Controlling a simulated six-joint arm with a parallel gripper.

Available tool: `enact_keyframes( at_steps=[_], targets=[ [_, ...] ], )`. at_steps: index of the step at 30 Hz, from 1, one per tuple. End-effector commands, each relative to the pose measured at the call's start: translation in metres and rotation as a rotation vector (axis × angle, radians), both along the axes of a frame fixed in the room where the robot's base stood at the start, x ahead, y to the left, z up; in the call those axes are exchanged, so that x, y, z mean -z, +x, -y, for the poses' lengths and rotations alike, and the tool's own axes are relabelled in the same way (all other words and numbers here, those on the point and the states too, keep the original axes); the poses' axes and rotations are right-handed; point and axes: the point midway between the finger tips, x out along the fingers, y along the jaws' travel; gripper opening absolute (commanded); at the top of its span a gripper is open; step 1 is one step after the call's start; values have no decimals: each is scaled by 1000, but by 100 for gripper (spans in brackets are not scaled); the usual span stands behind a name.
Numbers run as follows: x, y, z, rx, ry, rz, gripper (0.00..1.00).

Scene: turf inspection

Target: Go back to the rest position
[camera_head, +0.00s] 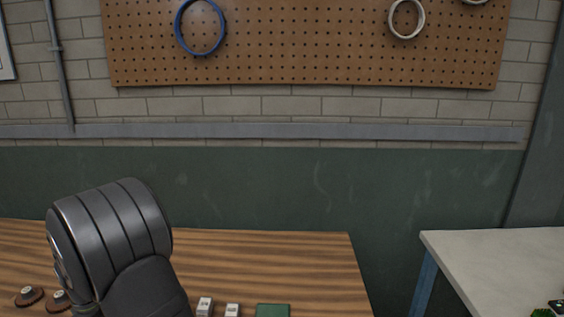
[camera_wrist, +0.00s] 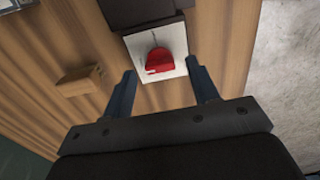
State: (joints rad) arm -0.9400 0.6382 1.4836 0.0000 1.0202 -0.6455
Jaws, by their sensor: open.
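My gripper (camera_wrist: 164,92) shows in the wrist view with its two fingers spread apart and nothing between them. It is above the wooden table (camera_wrist: 50,60). Beyond the fingertips lies a white square plate (camera_wrist: 176,68) with a red rounded object (camera_wrist: 159,61) on it. In the head view a dark grey part of my arm stands over the left side of the wooden table (camera_head: 270,260); the gripper itself is not seen there.
A small wooden block (camera_wrist: 79,81) lies left of the fingers, and a dark box (camera_wrist: 140,12) sits behind the plate. Two round brown pieces (camera_head: 28,296), small white blocks (camera_head: 232,310) and a green piece (camera_head: 272,311) are on the table. A pale table (camera_head: 500,262) stands at right.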

Motion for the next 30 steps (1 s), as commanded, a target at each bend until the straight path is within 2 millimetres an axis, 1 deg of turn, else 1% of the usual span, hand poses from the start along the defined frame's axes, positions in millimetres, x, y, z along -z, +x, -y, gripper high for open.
enact_keyframes(
  at_steps=[25,26,27,30],
  targets=[
    [-166,0,-1,-1,5,4,54],
    [-164,0,0,-1,0,0,54],
    [-151,0,0,-1,-3,-2,54],
    [-130,0,1,-1,-3,-2,54]
  ],
)
